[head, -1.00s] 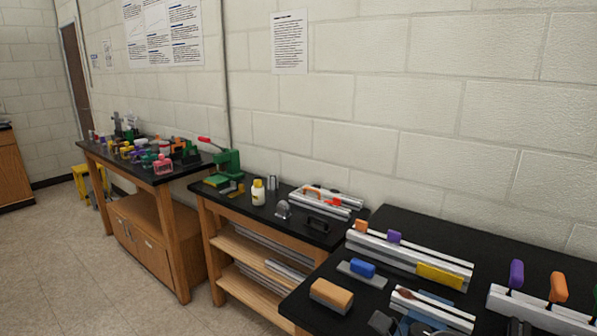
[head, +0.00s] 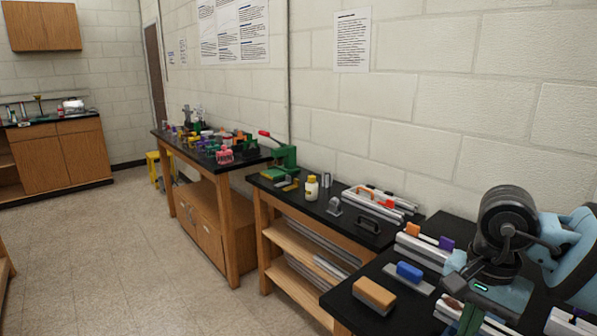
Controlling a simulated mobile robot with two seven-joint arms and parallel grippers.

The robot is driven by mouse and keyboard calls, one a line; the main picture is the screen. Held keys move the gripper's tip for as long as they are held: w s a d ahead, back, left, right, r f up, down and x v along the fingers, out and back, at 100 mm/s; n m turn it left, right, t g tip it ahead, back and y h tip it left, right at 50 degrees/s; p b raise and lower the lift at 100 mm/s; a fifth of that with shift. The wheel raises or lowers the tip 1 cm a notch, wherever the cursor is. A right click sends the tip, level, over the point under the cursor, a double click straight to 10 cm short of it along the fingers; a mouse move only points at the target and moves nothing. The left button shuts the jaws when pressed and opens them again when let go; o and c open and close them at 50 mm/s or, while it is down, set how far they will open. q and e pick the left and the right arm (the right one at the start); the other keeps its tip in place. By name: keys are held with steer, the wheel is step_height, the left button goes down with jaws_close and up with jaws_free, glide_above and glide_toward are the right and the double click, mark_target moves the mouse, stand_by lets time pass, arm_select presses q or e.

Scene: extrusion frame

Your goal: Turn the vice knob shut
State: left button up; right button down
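I cannot pick out a vice knob for certain. Several small coloured devices, too small to identify, crowd the far bench (head: 217,167). On the middle bench (head: 345,238), a green press-like tool (head: 285,160) with a red handle stands at the far left corner. My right arm (head: 507,225), black and light blue, comes in at the right over the near bench and hides part of it. No fingertips of my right gripper show. My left arm and gripper are not in view.
The near bench (head: 345,308) carries an orange-topped block (head: 374,292), a blue-handled block (head: 409,271) and metal rails. Open floor (head: 120,255) lies left of the benches. A wooden cabinet (head: 62,160) stands at the far left.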

steer(key=shift+w+d+r, duration=0.15)
steer(key=shift+d+r, duration=0.05)
steer(key=shift+d, duration=0.05)
steer(key=shift+f, duration=0.1)
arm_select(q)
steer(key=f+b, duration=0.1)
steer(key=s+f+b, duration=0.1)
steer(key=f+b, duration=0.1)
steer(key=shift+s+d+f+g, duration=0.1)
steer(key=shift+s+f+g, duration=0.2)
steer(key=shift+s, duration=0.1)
arm_select(e)
step_height(320, 180, down, 7)
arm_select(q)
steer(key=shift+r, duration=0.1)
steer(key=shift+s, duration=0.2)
arm_select(e)
steer(key=shift+w, duration=0.1)
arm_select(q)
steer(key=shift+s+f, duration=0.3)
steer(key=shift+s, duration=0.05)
arm_select(e)
steer(key=shift+w+d, duration=0.1)
steer(key=shift+d, duration=0.05)
